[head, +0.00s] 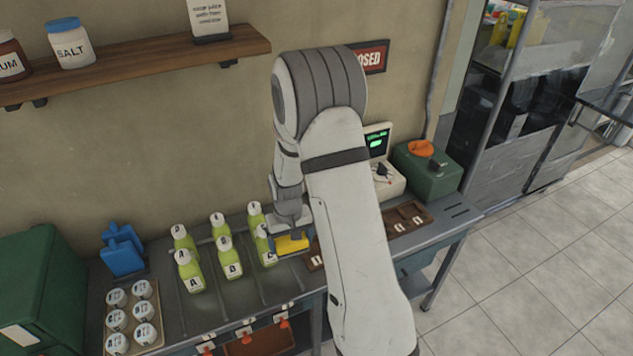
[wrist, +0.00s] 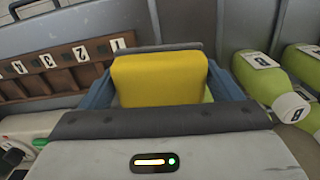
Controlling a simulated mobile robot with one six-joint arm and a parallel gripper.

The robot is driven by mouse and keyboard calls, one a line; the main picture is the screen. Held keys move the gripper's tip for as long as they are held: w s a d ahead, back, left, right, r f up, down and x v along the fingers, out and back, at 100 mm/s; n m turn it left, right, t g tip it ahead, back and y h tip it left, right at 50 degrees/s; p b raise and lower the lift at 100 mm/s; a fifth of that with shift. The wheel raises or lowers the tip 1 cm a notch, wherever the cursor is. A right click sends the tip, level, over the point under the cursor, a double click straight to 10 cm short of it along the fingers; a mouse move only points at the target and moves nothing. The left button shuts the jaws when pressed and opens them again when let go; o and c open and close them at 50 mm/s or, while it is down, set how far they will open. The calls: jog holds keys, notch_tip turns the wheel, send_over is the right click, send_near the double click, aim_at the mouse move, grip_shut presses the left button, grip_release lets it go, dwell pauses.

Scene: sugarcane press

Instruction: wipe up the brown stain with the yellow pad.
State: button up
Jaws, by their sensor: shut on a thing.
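My gripper (head: 290,236) is shut on the yellow pad (head: 293,244), just above or at the bench top; I cannot tell if the pad touches it. In the wrist view the yellow pad (wrist: 160,79) sits between the two blue fingers of my gripper (wrist: 163,88). The brown stain shows in neither view; the arm and pad hide part of the bench.
Several green bottles (head: 190,272) stand close left of the pad. A brown numbered tray (head: 408,218) lies to the right, partly behind my arm. Behind it are a scale (head: 384,178) and a green box (head: 428,176). A cup tray (head: 158,344) is at far left.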

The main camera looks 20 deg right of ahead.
jog(key=shift+w, duration=0.4)
